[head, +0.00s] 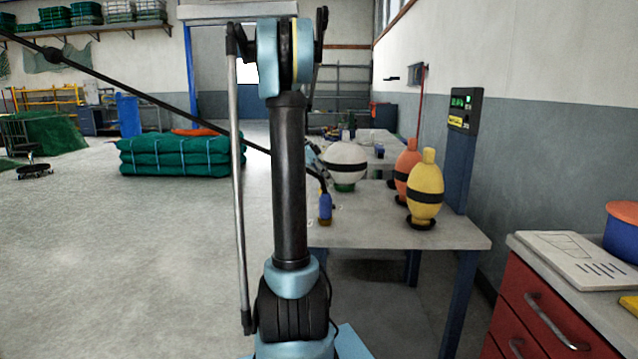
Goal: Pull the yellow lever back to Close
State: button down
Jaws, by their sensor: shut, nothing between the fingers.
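I cannot make out a yellow lever or a Close marking in the head view. A small blue object with a little yellow on it (325,209) stands on the near grey table (380,232), just right of my upright arm. A dark curved piece meets it from above, and I cannot tell what it is. My arm fills the middle of the view and hides part of the table. I cannot make out my gripper or its fingers.
A yellow float (426,187), an orange float (404,165) and a white float (345,160) stand on the table. A dark control box (465,109) is on a blue post behind. A red drawer cabinet (545,310) is at right.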

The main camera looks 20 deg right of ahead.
jog(key=shift+w+a+f, duration=0.15)
jog(key=shift+w+a, duration=0.15)
jog(key=shift+a, duration=0.55)
jog(key=d+r+v, duration=0.1)
jog(key=v, duration=0.8)
jog(key=shift+s+d, duration=0.3)
jog(key=shift+r, duration=0.1)
dwell(0.4)
